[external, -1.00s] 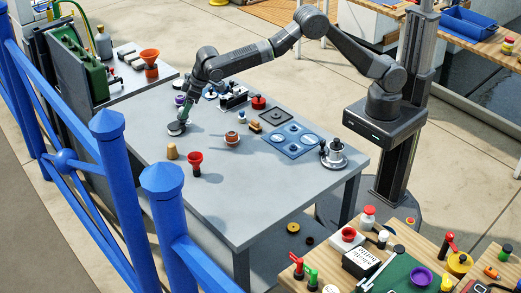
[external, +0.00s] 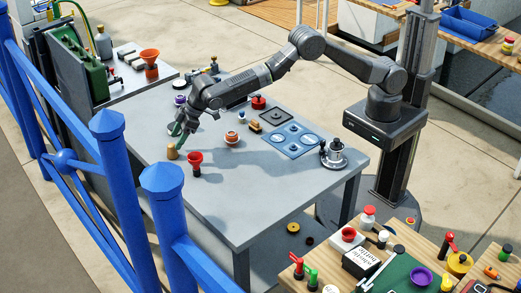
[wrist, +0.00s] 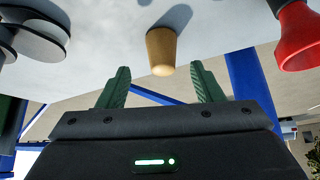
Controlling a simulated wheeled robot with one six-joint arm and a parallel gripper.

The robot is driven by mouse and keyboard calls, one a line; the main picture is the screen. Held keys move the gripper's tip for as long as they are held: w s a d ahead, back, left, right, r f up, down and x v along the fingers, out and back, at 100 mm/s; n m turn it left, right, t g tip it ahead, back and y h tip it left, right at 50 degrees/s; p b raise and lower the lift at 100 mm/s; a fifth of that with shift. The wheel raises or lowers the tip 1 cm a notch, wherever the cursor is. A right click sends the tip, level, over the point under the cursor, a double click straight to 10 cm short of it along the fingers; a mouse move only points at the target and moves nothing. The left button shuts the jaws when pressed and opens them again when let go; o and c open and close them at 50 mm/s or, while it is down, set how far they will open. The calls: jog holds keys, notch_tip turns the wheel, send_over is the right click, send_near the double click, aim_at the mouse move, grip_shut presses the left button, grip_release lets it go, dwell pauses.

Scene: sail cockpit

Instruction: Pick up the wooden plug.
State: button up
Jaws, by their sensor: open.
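The wooden plug (external: 172,152) is a small tan tapered piece standing on the grey table near its left edge in the external view. In the wrist view the plug (wrist: 161,51) shows at the top middle, ahead of the fingertips and between their lines. My gripper (wrist: 160,80) has two green fingers spread apart with nothing between them. In the external view my gripper (external: 177,130) is just above and behind the plug, close to it. Whether a finger touches it cannot be told there; in the wrist view they look apart.
A red funnel-shaped piece (external: 195,164) stands close to the right of the plug; it also shows in the wrist view (wrist: 300,40). A blue railing (external: 108,165) runs along the left. The table's front is clear.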

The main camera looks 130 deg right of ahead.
aim_at(173, 144)
jog(key=p+x, duration=0.1)
jog(key=x, duration=0.2)
jog(key=shift+w+f+p, duration=0.15)
jog(key=shift+w+p, duration=0.15)
jog(key=shift+w, duration=0.05)
jog(key=shift+w+d+f, duration=0.15)
jog(key=shift+w+f, duration=0.2)
jog(key=shift+f, duration=0.3)
jog(key=shift+c, duration=0.4)
jog(key=c, duration=1)
